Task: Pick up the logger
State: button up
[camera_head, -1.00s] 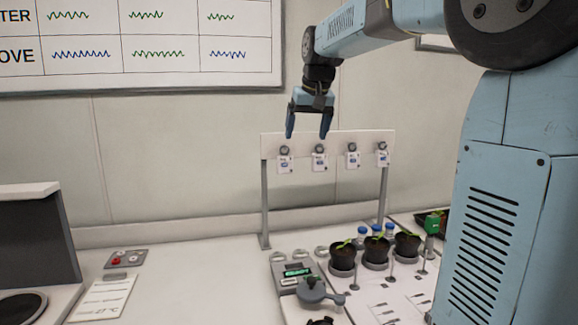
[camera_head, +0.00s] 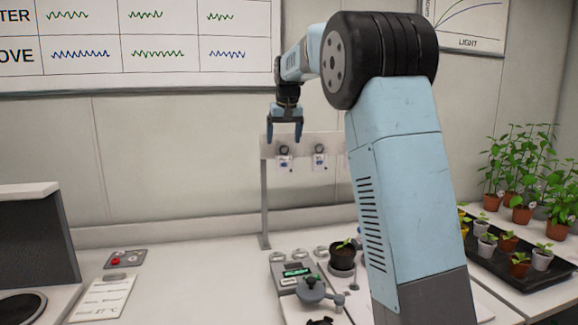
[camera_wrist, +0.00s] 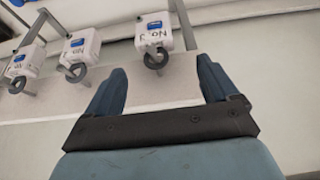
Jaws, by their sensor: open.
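The loggers are small white boxes with blue screens and dark rings, hung on a white rail. In the head view the leftmost logger (camera_head: 285,163) and the one beside it (camera_head: 319,162) show; my arm hides the others. My gripper (camera_head: 285,133) is open and empty, pointing down just above the leftmost logger's ring. In the wrist view my gripper (camera_wrist: 160,82) has its fingers spread, with one logger (camera_wrist: 153,34) ahead between them and its ring near the gap. Two more loggers (camera_wrist: 80,47) and (camera_wrist: 24,61) are to the left. The logger labels look upside down there.
The rail (camera_head: 264,148) stands on a post at the back of the white bench. Below are a grey device with a green display (camera_head: 296,272), a potted seedling (camera_head: 342,258) and several rings. A plant tray (camera_head: 520,277) is at right.

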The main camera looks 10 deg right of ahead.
aim_at(284, 155)
jog(key=shift+d+x, duration=0.15)
jog(key=shift+x, duration=2)
jog(key=shift+d+x, duration=0.15)
jog(key=shift+x, duration=2)
jog(key=shift+s, duration=0.2)
jog(key=c, duration=1.1)
